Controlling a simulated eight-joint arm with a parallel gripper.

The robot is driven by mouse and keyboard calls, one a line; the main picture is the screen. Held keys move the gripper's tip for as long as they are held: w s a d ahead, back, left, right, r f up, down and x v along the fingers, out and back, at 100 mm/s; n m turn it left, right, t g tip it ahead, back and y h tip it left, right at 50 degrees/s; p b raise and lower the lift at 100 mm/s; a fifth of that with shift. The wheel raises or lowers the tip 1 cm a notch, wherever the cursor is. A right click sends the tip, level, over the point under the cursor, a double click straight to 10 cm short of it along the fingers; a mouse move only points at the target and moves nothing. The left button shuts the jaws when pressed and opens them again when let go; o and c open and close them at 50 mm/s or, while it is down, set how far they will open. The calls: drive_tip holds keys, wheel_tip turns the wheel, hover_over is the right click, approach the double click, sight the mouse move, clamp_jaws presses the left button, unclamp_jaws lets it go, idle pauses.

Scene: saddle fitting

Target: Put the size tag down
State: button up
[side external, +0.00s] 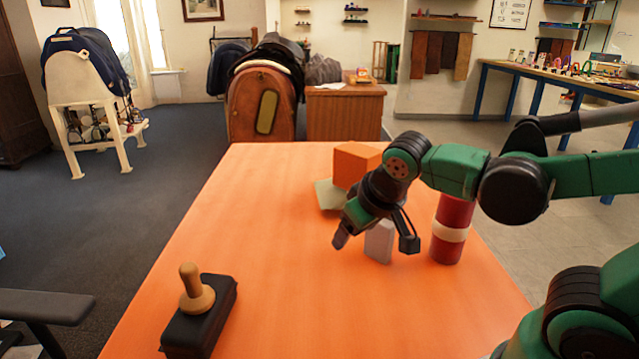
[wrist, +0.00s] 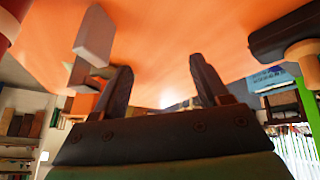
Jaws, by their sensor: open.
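A small light grey block, the likeliest size tag (side external: 379,244), stands upright on the orange table. No marking on it can be read. My gripper (side external: 375,239) is open, with its fingers spread above the table near the block. In the side view the block shows between the fingertips. In the wrist view the grey block (wrist: 94,36) lies to the left, outside the two fingers, and the gap between my fingertips (wrist: 161,68) is empty.
A red cylinder with a cream band (side external: 452,229) stands right of the block. An orange box (side external: 356,164) and a pale green flat piece (side external: 328,196) are behind. A wooden-handled stamp on a black block (side external: 199,315) is at front left. The table's middle left (side external: 250,220) is clear.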

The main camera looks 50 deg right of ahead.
drive_tip(key=shift+s+a+r+n+t+y, duration=0.2)
drive_tip(key=shift+s+a+n+t+y, duration=0.15)
drive_tip(key=shift+a+y, duration=0.2)
drive_tip(key=shift+s+a+r+n+t+y, duration=0.25)
drive_tip(key=shift+a+n+t+y, duration=0.1)
drive_tip(key=shift+a+t+y, duration=0.15)
drive_tip(key=shift+f, duration=0.1)
idle(0.4)
